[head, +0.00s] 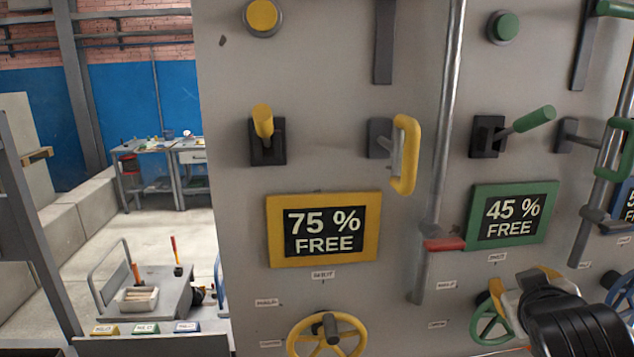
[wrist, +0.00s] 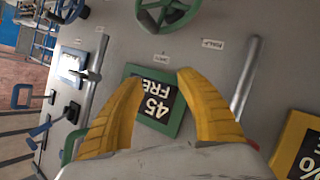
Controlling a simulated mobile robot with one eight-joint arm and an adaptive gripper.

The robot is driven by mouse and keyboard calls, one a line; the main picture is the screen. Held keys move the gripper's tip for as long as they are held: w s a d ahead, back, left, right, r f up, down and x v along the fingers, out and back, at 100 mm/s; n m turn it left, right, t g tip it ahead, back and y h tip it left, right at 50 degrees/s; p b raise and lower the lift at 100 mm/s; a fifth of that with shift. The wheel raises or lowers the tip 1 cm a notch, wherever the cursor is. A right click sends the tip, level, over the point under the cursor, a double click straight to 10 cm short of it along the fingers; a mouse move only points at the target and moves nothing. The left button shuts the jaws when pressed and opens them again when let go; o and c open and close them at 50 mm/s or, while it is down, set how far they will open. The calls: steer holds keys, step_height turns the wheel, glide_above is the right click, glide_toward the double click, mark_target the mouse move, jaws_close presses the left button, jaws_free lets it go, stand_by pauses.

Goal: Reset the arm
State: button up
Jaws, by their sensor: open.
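My gripper shows in the wrist view (wrist: 161,78) with two yellow ribbed fingers spread apart and nothing between them. The green-framed sign reading "45 % FREE" (wrist: 148,120) shows upside down behind and between the fingers. In the head view my gripper (head: 520,284) is at the lower right, in front of the panel, below the green sign (head: 513,242). It partly covers the green handwheel (head: 489,320). I cannot tell its exact gap from the panel.
The grey panel (head: 235,180) carries a yellow lever (head: 263,122), yellow handle (head: 406,155), yellow sign "75 % FREE" (head: 272,235), green lever (head: 533,120) and vertical pipes (head: 443,130). A yellow handwheel (head: 294,338) is low. A cart (head: 175,292) and workbench (head: 150,147) stand left.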

steer(key=s+a+f+g+y+b, duration=0.1)
steer(key=s+a+f+y+b, duration=0.1)
steer(key=a+f, duration=0.3)
steer(key=s+a+f+g+y+b, duration=0.2)
steer(key=a+f+b, duration=0.3)
steer(key=f, duration=0.7)
steer(key=s+a+f+g+y+b, duration=0.1)
steer(key=s+a+f+y+b, duration=0.1)
steer(key=a+f, duration=0.5)
steer(key=shift+s+f+g+b, duration=0.4)
steer(key=shift+s+f+b, duration=0.35)
steer(key=shift+s, duration=0.45)
